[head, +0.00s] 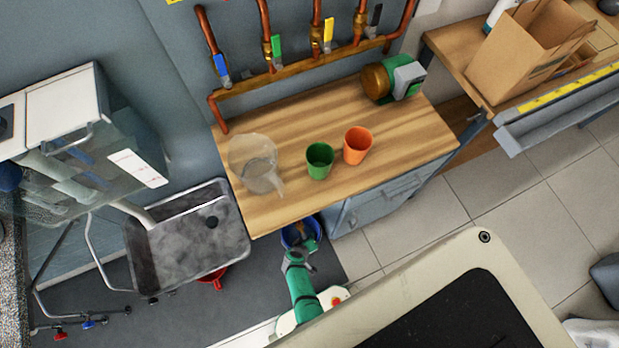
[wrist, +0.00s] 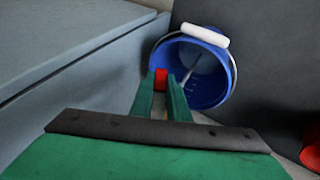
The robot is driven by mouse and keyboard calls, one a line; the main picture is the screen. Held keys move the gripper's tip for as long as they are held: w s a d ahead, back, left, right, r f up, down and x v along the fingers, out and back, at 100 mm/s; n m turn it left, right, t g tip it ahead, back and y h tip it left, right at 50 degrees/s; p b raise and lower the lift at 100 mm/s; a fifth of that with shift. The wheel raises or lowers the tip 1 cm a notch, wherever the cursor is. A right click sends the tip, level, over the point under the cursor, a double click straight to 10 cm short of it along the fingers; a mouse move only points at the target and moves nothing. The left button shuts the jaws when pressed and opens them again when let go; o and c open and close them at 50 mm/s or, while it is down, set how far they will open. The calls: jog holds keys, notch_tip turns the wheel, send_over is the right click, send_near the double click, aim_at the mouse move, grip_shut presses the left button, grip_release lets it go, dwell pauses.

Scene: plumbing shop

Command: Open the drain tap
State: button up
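A small red piece (wrist: 161,80), which looks like the drain tap's handle, sits between the tips of my green gripper fingers (wrist: 162,84). The fingers are close together with a narrow gap and appear shut on it. The tap's body is mostly hidden; a brownish piece (head: 299,229) shows beside my gripper in the head view. A blue bucket (wrist: 213,93) with a white handle grip lies just beyond the fingertips. In the head view the bucket (head: 289,238) shows at the workbench's front edge, partly hidden by my gripper.
The wooden workbench (head: 290,213) carries a clear jug (head: 255,163), a green cup (head: 319,160), an orange cup (head: 357,146) and a green pump (head: 402,77). A grey cabinet (head: 375,203) stands below. A sink tray (head: 185,245) and a red object (head: 213,278) are left of my arm.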

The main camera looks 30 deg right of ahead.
jog(key=o, duration=0.4)
jog(key=shift+o, duration=0.2)
jog(key=v, duration=1)
jog(key=shift+a+r, duration=0.25)
jog(key=shift+r, duration=0.1)
jog(key=shift+s, duration=0.2)
